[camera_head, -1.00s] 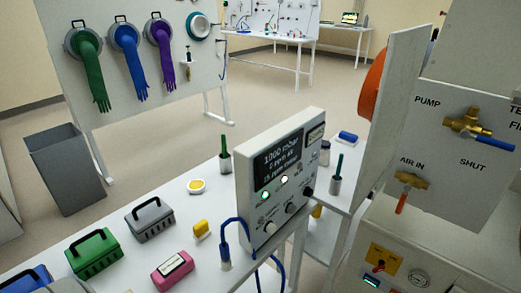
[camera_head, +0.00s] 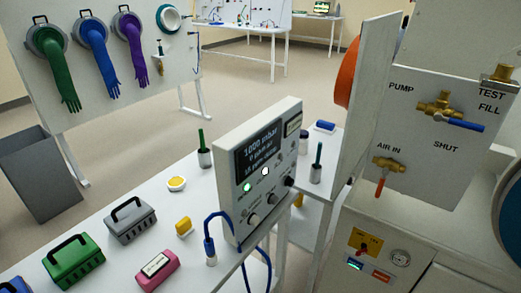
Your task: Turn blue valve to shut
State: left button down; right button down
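The blue valve is a brass body with a blue lever (camera_head: 460,124) on the white panel at the right. Its lever points right and slightly down. The labels PUMP at its upper left, TEST and FILL at its upper right and SHUT (camera_head: 446,147) below it are printed on the panel. The lever lies roughly between the FILL and SHUT labels. Neither of my grippers shows in the head view.
A second brass valve with a red handle (camera_head: 380,187) hangs below AIR IN. A grey display box (camera_head: 265,165) stands on the white table, with green and grey cases, a pink box and a blue cable around it. An upright white board (camera_head: 366,110) stands left of the valve panel.

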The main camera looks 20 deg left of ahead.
aim_at(438, 116)
jog(key=k+l+u, duration=0.2)
jog(key=l+u, duration=0.2)
jog(key=k+l+u, duration=0.3)
jog(key=u, duration=0.15)
jog(key=l, duration=0.15)
